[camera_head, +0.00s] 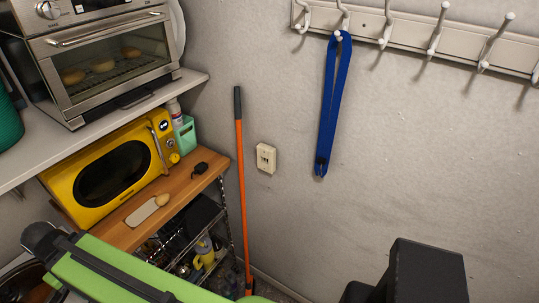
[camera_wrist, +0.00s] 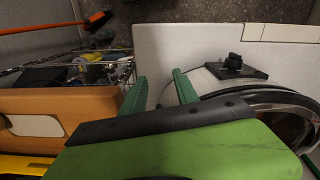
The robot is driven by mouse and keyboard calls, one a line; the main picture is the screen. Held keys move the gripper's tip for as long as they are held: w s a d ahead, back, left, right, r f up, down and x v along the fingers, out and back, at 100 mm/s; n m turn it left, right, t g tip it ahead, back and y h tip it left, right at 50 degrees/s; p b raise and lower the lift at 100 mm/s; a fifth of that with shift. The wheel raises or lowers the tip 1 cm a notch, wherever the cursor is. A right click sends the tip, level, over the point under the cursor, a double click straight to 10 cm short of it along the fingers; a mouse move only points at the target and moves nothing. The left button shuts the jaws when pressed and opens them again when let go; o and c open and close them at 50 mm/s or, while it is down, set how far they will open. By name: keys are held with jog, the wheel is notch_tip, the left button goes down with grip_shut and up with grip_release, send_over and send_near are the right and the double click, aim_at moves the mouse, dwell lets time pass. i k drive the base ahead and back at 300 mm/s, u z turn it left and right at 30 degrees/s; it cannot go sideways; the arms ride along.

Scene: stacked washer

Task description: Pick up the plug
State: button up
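A small black object (camera_head: 200,168), which looks like the plug, lies on the wooden shelf (camera_head: 190,190) near its wall end in the head view. It is too small to make out its prongs. I cannot see it in the wrist view. My gripper (camera_wrist: 159,76) shows two green fingers standing apart in the wrist view, with nothing between them. The fingers are to the right of the wooden shelf's edge there. In the head view my green arm crosses the lower left, and the fingertips cannot be made out.
A yellow microwave (camera_head: 112,172), a white board (camera_head: 149,210) and a teal container (camera_head: 184,135) share the wooden shelf. A toaster oven (camera_head: 115,66) stands above. An orange-handled pole (camera_head: 241,190) leans by a wall outlet (camera_head: 266,158).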

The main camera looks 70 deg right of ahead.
aim_at(201, 167)
jog(key=z, duration=1.55)
jog(key=k, duration=0.85)
jog(key=u, duration=0.25)
jog(key=i, duration=0.75)
jog(key=z, duration=0.3)
